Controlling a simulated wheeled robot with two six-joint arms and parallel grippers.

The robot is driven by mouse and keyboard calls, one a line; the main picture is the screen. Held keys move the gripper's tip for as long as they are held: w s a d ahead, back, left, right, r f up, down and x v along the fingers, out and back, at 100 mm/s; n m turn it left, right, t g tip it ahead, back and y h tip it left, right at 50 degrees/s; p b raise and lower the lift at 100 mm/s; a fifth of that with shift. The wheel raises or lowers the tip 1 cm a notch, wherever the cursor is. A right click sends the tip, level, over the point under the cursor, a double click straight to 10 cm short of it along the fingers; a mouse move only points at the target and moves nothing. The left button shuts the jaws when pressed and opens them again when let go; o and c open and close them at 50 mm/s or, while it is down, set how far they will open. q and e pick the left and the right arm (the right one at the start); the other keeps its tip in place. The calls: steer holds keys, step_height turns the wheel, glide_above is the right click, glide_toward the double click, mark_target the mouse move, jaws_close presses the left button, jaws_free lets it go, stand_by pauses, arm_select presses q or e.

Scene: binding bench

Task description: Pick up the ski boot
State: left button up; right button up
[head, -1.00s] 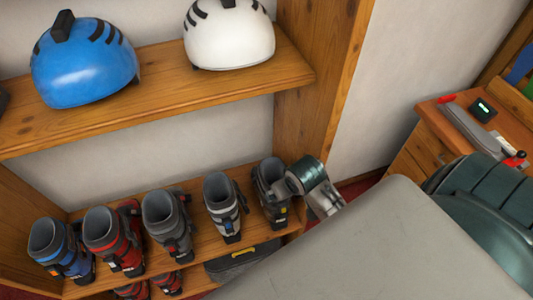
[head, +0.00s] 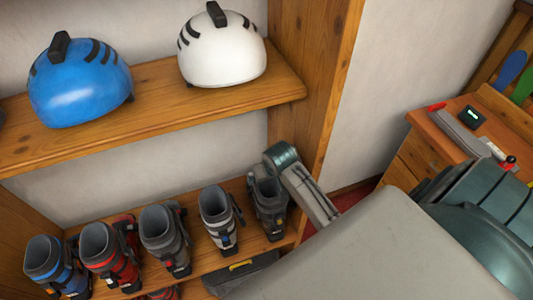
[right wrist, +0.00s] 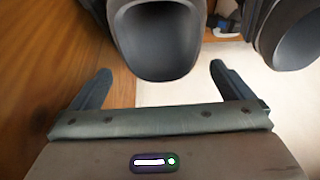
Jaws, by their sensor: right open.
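Several ski boots stand upright in a row on the lower shelf in the head view. The rightmost is a dark grey boot (head: 268,207); left of it are a light grey boot (head: 219,222), a dark grey boot (head: 163,241), a red boot (head: 110,258) and a blue boot (head: 55,265). My right arm reaches the rightmost boot's top, its fingers hidden there. In the right wrist view my right gripper (right wrist: 161,70) is open, its fingers on either side of a dark boot cuff (right wrist: 155,42) just beyond the fingertips. My left gripper is out of view.
A wooden upright (head: 315,90) stands close beside my right arm. The upper shelf (head: 150,115) holds a blue helmet (head: 80,85) and a white helmet (head: 222,50). A dark case (head: 240,273) lies under the boots. Another boot cuff (right wrist: 292,35) is close at the wrist view's right.

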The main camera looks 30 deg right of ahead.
steer(key=f, duration=0.1)
steer(key=p, duration=0.3)
glide_above(266, 190)
step_height(266, 190, down, 5)
steer(key=shift+s+a+f, duration=0.1)
steer(key=shift+a+f, duration=0.05)
steer(key=c, duration=1.7)
